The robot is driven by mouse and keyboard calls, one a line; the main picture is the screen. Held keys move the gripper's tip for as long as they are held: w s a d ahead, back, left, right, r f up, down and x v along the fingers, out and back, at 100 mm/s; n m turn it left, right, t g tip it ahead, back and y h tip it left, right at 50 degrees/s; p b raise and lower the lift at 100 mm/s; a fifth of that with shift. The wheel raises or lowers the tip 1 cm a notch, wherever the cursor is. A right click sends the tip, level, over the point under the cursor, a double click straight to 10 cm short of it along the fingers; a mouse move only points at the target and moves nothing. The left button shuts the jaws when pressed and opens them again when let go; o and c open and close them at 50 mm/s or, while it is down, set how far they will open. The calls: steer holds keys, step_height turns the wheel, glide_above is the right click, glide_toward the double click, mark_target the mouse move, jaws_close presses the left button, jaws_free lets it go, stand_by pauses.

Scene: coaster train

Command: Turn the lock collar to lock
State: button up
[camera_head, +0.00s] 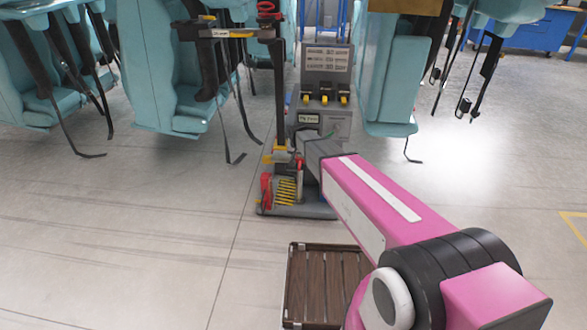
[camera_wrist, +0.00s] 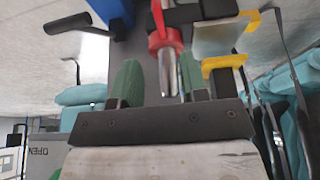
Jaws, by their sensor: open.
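In the wrist view a red collar-like part (camera_wrist: 165,38) sits around a bright metal pin (camera_wrist: 168,72). I take it for the lock collar, but no label on it is readable. My gripper (camera_wrist: 158,80) is open, with a green-padded finger on each side of the pin. The pin shows between the fingers, closer to the right one; I cannot tell if they touch. The red part lies just beyond the fingertips. In the head view my pink arm reaches to the grey stand (camera_head: 322,75), and my gripper is hidden there.
Yellow brackets (camera_wrist: 226,62) and a blue block (camera_wrist: 112,14) lie close around the fingers. Teal seats (camera_head: 165,80) with hanging straps flank the stand on both sides. A brown slatted crate (camera_head: 289,290) is on the floor in front. The floor at left is clear.

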mark_target(299, 166)
steer(key=x, duration=1)
steer(key=shift+f, duration=0.3)
jaws_close()
